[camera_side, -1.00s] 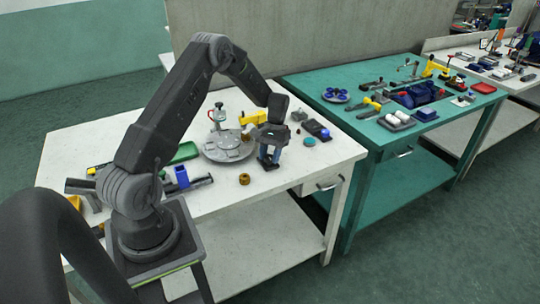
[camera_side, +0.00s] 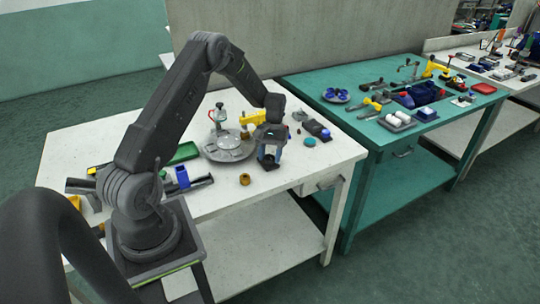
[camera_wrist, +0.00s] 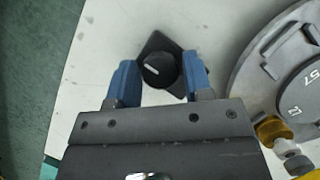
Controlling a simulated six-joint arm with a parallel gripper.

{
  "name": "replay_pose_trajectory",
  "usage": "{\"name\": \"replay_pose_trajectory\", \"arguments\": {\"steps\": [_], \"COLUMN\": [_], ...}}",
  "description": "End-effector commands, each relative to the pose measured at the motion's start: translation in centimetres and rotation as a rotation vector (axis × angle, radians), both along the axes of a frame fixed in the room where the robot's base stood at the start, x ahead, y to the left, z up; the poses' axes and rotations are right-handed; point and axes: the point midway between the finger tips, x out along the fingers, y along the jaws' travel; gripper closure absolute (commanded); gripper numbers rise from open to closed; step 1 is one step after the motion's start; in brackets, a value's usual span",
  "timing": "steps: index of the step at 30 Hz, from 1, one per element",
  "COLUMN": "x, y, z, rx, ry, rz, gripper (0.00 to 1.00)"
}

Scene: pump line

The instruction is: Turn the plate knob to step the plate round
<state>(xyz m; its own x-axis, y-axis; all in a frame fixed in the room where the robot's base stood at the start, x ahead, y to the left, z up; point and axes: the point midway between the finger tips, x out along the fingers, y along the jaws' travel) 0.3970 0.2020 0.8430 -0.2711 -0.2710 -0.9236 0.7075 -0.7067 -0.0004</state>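The plate knob (camera_wrist: 160,70) is round and black with a white pointer line, on a dark square base. In the wrist view the pointer points toward the upper left. My gripper (camera_wrist: 158,77) is open, with one blue finger left of the knob and one right of it. Gaps show on both sides. In the side view my gripper (camera_side: 269,155) is low over the white table, just right of the plate. The round grey plate (camera_side: 228,149) carries discs. Its edge shows in the wrist view (camera_wrist: 250,90), with a number reading 57 on a disc.
A brass fitting (camera_wrist: 272,130) stands by the plate's rim. A yellow part (camera_side: 254,117) is behind my gripper. A brass ring (camera_side: 245,179) lies in front, and a teal disc (camera_side: 309,142) lies to the right. The table's front right is clear.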

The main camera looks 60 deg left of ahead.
Motion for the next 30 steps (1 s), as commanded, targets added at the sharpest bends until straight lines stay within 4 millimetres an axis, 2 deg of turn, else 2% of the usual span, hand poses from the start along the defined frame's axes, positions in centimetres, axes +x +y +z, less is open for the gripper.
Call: {"name": "replay_pose_trajectory", "arguments": {"steps": [1, 5, 14, 20, 30], "x": [0.0, 0.0, 0.2, 1.1, 3.0], "y": [0.0, 0.0, 0.1, 1.0, 3.0], "z": [0.0, 0.0, 0.4, 3.3, 10.0], "rx": [0.000, 0.000, 0.001, 0.004, 0.002], "ry": [0.000, 0.000, -0.002, -0.006, -0.004], "rz": [0.000, -0.001, -0.001, 0.001, -0.001], "gripper": [0.49, 0.38, 0.38, 0.38, 0.38]}}
